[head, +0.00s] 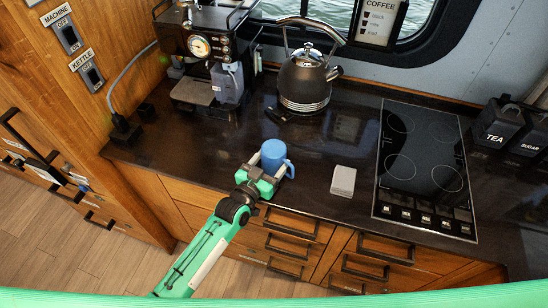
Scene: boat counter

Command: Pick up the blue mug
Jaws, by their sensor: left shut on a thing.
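The blue mug (273,153) is upright at the front part of the dark counter, with its handle toward the right. My left gripper (268,168) reaches in from below, its fingers on either side of the mug. It is shut on the mug. The lower part of the mug is hidden by the gripper. I cannot tell whether the mug's base touches the counter. My right gripper does not show.
A coffee machine (208,45) and a dark kettle (304,82) stand behind the mug. Tea (498,123) and sugar (533,135) canisters stand at the far right. Counter around the mug is mostly clear.

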